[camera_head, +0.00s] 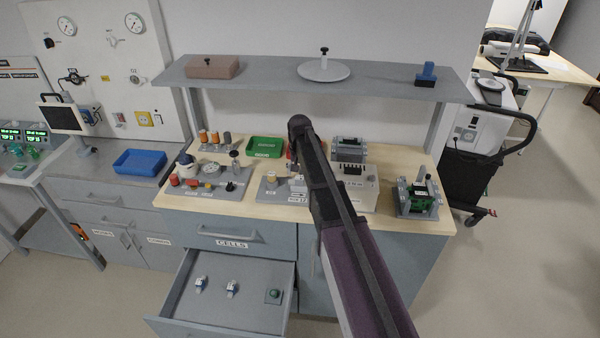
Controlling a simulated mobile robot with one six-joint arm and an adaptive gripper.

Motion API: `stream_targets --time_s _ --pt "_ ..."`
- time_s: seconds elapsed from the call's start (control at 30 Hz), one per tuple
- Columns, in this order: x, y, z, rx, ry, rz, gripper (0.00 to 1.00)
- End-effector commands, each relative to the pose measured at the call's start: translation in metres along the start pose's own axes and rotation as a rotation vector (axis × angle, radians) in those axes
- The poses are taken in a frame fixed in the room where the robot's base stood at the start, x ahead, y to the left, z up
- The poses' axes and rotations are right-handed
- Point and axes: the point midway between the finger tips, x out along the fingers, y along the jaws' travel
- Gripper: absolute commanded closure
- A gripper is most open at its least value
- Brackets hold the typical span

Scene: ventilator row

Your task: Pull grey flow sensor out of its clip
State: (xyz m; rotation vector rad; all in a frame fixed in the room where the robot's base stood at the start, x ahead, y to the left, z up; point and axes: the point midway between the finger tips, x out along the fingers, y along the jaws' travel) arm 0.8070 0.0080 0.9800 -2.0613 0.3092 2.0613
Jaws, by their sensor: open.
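A small grey cylinder (227,138) stands at the right end of a row beside two orange-topped ones, at the back left of the wooden worktop. It may be the grey flow sensor, but it is too small to be sure, and I cannot make out a clip. My arm crosses the worktop from the lower right, and its dark far end is over the back middle of the bench, to the right of this row. My gripper's fingers do not show; the arm seems to hide them. The arm also covers part of the bench behind it.
A green tray (265,147) lies at the back. A grey board (236,190) with several parts lies in front of the row. A shelf (270,77) overhangs the worktop's rear. An open drawer (230,300) juts out below. A green-and-grey device (417,196) stands at right.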

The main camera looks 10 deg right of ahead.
Motion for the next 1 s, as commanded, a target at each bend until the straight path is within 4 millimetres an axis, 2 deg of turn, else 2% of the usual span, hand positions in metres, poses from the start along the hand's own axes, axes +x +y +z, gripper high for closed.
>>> stream_targets --time_s 0.03,0.3,0.77,0.87,1.0 --pt "0.007 0.000 0.000 0.000 0.000 0.000 0.14" --pt "0.020 0.000 0.000 0.000 0.000 0.000 0.14" --pt "0.021 0.000 0.000 0.000 0.000 0.000 0.14" --pt "0.021 0.000 0.000 0.000 0.000 0.000 0.38" --pt "0.021 0.000 0.000 0.000 0.000 0.000 0.80"
